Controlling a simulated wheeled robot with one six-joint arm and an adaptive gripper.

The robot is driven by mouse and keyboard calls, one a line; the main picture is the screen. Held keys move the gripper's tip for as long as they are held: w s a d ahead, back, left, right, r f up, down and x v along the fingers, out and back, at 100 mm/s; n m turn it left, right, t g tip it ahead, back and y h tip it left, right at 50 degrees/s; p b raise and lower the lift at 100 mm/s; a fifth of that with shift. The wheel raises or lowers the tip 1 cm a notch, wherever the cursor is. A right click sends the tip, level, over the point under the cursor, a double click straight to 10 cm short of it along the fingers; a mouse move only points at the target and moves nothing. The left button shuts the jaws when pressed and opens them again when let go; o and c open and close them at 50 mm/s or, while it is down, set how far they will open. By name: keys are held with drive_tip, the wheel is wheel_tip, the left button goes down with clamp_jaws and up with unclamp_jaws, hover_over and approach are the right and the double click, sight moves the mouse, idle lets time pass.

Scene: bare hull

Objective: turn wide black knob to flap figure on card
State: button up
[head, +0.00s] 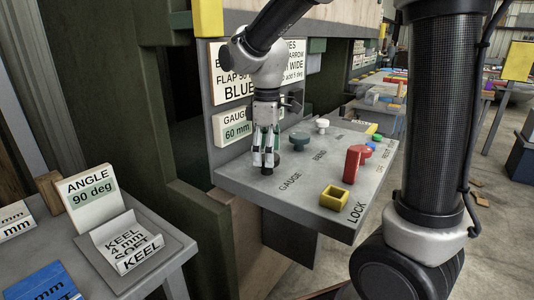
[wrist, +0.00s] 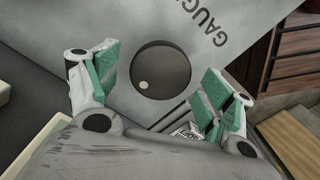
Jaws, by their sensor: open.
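A wide, round black knob (wrist: 158,62) with a white dot on its lower left sits by the word GAUGE on the grey sloping panel (head: 235,178). In the head view it is mostly hidden by my gripper (head: 267,165). In the wrist view my gripper (wrist: 158,92) is open, with its green-padded fingers on either side of the knob and apart from it. Nothing is held. A card (head: 235,128) behind reads GAUGE 60 mm. A larger sign (head: 226,90) mentions FLAP, but my arm covers part of its text.
A grey-green knob (head: 300,140) and a white knob (head: 323,126) stand farther back on the panel. A red lever (head: 354,163) and a yellow square piece (head: 334,197) stand at right near LOCK. An ANGLE 90 deg card (head: 92,195) stands on the left table.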

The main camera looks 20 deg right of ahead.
drive_tip(key=shift+f, duration=0.3)
drive_tip(key=shift+c, duration=0.3)
drive_tip(key=c, duration=1)
